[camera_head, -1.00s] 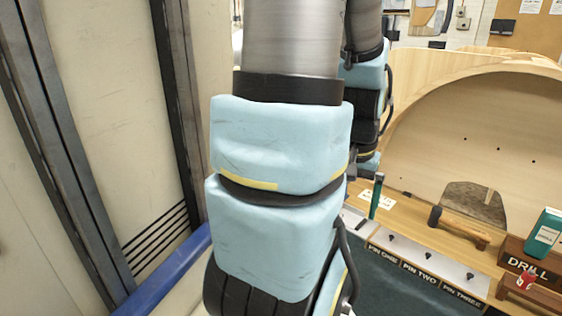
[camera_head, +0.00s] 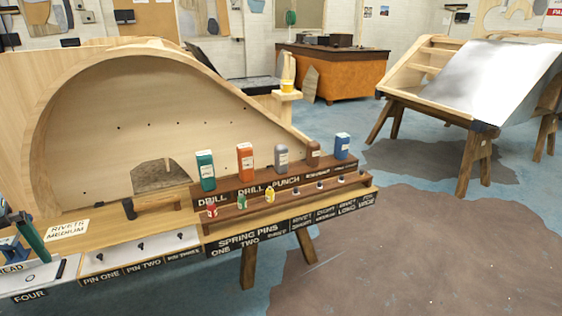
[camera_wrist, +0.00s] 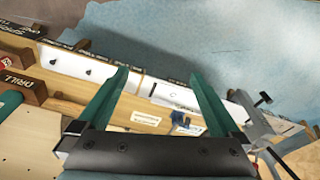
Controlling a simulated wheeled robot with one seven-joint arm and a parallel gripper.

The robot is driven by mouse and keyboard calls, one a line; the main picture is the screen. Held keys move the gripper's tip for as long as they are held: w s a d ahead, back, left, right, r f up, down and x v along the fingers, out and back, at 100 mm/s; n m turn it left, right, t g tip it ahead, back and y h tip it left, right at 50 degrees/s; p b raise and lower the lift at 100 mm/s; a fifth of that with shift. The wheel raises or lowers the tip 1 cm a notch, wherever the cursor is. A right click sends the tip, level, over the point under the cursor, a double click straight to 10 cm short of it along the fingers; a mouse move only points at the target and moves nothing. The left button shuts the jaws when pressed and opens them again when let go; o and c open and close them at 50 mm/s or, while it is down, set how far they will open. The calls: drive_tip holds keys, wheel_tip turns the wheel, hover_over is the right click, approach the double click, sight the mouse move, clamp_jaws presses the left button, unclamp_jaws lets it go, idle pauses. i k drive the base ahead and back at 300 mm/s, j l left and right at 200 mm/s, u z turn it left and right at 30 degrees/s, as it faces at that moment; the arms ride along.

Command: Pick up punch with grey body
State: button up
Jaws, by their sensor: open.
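The punch with the grey body (camera_head: 281,158) stands upright in the wooden rack, above the PUNCH label, between a red-orange tool (camera_head: 245,162) and a brown one (camera_head: 314,153). I do not see it in the wrist view. My gripper (camera_wrist: 158,72) is open, its two green fingers wide apart with nothing held between them. It hangs over the bench near the pin trays, well to the left of the punch. In the head view, a green finger seems to show at the left edge.
The wooden rack (camera_head: 196,206) also holds a green tool (camera_head: 205,170) and a blue one (camera_head: 342,146), with small bottles in front. A large curved wooden frame (camera_head: 110,105) rises behind. Floor right of the bench is clear.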

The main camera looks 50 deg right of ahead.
sight(281, 152)
drive_tip(key=l+u, duration=0.1)
drive_tip(key=l, duration=0.35)
drive_tip(key=k+l+u, duration=0.1)
drive_tip(key=l, duration=0.35)
drive_tip(key=l+u, duration=0.1)
drive_tip(key=l, duration=0.35)
drive_tip(key=k+l+u, duration=0.1)
drive_tip(key=l, duration=0.3)
drive_tip(key=k+l+u, duration=0.1)
drive_tip(key=l, duration=0.35)
drive_tip(key=k+l+u, duration=0.1)
drive_tip(key=l, duration=0.3)
drive_tip(key=k+l+u, duration=0.1)
drive_tip(key=l, duration=0.3)
drive_tip(key=k, duration=0.05)
